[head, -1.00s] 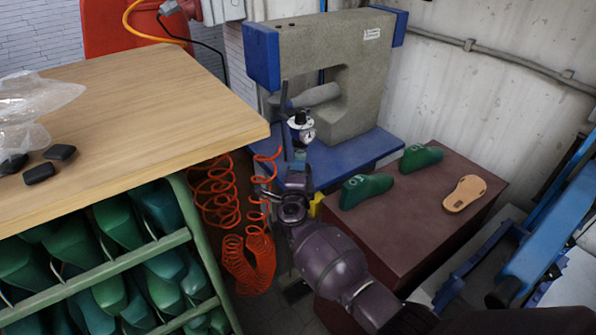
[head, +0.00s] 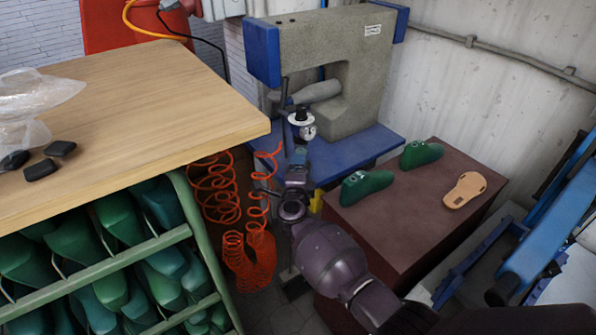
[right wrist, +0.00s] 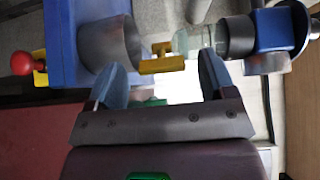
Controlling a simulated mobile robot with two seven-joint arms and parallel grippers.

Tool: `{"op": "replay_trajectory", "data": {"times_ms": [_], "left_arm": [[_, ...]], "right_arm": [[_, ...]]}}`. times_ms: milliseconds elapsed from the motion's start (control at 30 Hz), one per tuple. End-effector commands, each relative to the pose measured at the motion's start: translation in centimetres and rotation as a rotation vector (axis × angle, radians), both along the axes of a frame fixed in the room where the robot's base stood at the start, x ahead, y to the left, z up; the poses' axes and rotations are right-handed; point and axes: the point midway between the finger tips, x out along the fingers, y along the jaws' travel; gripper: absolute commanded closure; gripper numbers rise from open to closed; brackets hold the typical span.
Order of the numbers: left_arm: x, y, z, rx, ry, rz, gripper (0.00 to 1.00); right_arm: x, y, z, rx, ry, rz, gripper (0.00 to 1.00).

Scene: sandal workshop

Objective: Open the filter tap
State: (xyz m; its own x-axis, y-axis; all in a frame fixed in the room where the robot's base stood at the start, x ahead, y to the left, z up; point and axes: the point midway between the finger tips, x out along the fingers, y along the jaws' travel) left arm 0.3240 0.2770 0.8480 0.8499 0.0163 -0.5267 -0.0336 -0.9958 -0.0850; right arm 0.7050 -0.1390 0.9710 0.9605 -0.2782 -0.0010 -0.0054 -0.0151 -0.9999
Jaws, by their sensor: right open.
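The yellow filter tap (right wrist: 162,59) shows in the right wrist view as a small T-shaped handle, next to a grey cylinder and a clear, dark-ended filter body (right wrist: 215,38). My right gripper (right wrist: 164,76) is open, with one blue-grey finger on each side of the tap's lower part. I cannot tell whether either finger touches it. In the head view my right gripper (head: 294,180) is below the filter unit's round gauge (head: 308,132), and a bit of yellow (head: 316,200) shows beside it. My wrist hides most of the tap there. My left gripper is out of view.
Orange coiled hoses (head: 255,250) hang close to the left of my right gripper. A wooden bench (head: 150,100) is at the left and a grey press (head: 345,70) behind. A brown box (head: 420,215) with green lasts and a sole stands at the right.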

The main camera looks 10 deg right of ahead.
Motion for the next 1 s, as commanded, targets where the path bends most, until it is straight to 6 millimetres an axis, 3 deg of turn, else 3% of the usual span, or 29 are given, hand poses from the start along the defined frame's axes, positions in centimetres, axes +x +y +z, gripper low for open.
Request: {"op": "replay_trajectory", "data": {"times_ms": [600,1000], "left_arm": [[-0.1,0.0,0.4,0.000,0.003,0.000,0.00],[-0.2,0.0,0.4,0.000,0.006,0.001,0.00]], "right_arm": [[-8.4,2.4,-0.1,0.002,0.003,0.000,0.23],[-10.1,2.9,0.0,0.000,0.001,0.000,0.23]]}}
